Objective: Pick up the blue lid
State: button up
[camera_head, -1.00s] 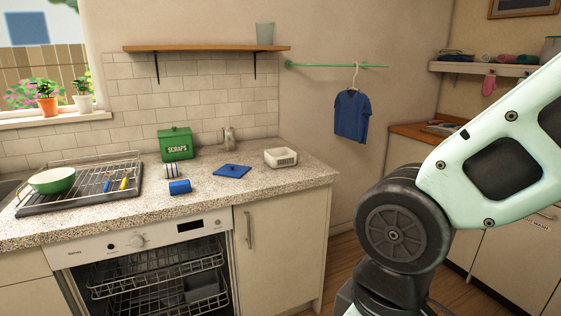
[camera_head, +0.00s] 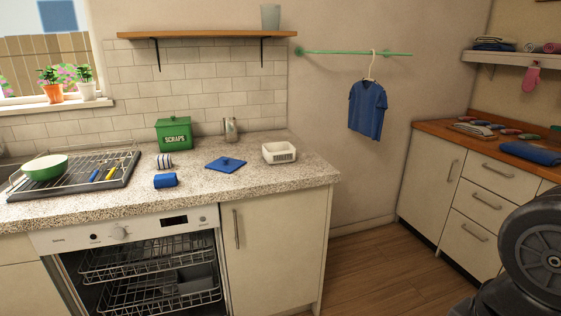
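The blue lid (camera_head: 226,164) is a flat square with a small knob on top. It lies on the speckled countertop (camera_head: 255,184), between the green scraps box and the white basket. My gripper is outside the view. Only a dark round joint of my arm shows at the lower right edge, far from the lid.
On the counter are a green scraps box (camera_head: 174,134), a blue cylinder (camera_head: 165,181), a striped cup (camera_head: 164,161), a white basket (camera_head: 279,152) and a dish rack (camera_head: 118,179) with a green bowl (camera_head: 45,167). Below, the dishwasher (camera_head: 60,240) stands open. Floor (camera_head: 375,265) is clear at right.

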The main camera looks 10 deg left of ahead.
aim_at(223, 164)
jog(key=i+l+z, duration=0.35)
jog(key=l, duration=0.15)
jog(key=i+l+z, duration=0.3)
jog(key=l, duration=0.15)
jog(key=i+l+u, duration=0.1)
jog(key=i+u, duration=0.2)
jog(key=i+l+u, duration=0.1)
jog(key=i+u, duration=0.4)
jog(key=u, duration=0.25)
jog(key=i+u, duration=0.25)
jog(key=u, duration=0.2)
jog(key=i+u, duration=0.2)
jog(key=u, duration=0.2)
jog(key=i+l+u, duration=0.15)
jog(key=u, duration=0.3)
jog(key=i, duration=0.05)
